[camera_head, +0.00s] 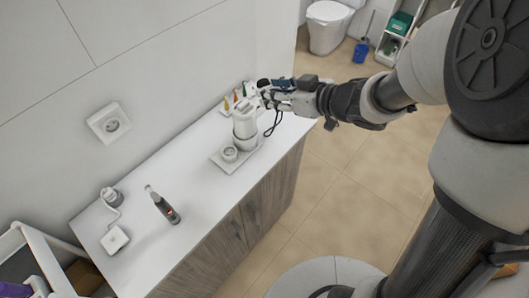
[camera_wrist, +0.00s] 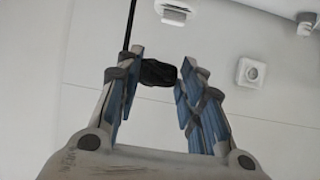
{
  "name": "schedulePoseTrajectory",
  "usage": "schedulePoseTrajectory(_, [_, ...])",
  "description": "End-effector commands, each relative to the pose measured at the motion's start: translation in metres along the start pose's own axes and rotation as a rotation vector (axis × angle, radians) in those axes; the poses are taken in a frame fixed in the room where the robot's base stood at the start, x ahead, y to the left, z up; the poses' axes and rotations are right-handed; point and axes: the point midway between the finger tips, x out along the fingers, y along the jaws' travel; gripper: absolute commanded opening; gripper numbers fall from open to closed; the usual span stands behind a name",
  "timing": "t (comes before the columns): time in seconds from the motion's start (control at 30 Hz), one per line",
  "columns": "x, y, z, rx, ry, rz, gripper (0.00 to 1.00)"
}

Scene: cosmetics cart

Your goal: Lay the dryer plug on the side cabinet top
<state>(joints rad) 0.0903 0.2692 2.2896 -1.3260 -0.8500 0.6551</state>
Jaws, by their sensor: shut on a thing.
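My gripper (camera_head: 268,96) is at the far end of the side cabinet, near the wall. In the wrist view it is shut on the black dryer plug (camera_wrist: 157,73), which sits between the blue-padded fingertips. A black cord runs up from the plug in that view. In the head view a black piece (camera_head: 263,83) shows at the fingertips, and a dark cord loop (camera_head: 271,127) hangs below. The white side cabinet top (camera_head: 185,240) lies below and left of my gripper; the exact height of the plug above it is hard to tell.
A white canister (camera_head: 243,124) and a small cup (camera_head: 229,153) stand on a tray (camera_head: 224,166) close to my gripper. Small coloured tubes (camera_head: 236,98) stand behind. A dark device (camera_head: 164,207) and a white block (camera_head: 115,239) sit nearer. A wall socket (camera_head: 110,124) is above. The middle top is clear.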

Motion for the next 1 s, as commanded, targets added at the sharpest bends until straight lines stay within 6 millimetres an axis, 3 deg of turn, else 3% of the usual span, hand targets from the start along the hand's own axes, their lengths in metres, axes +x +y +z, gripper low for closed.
schedulePoseTrajectory(0.17, [0.002, -0.015, 0.017, -0.025, -0.011, -0.065, 0.02])
schedulePoseTrajectory(0.63, [0.057, -0.013, 0.126, -0.026, -0.010, -0.066, 0.02])
schedulePoseTrajectory(1.0, [0.072, -0.013, 0.157, -0.028, -0.009, -0.065, 0.00])
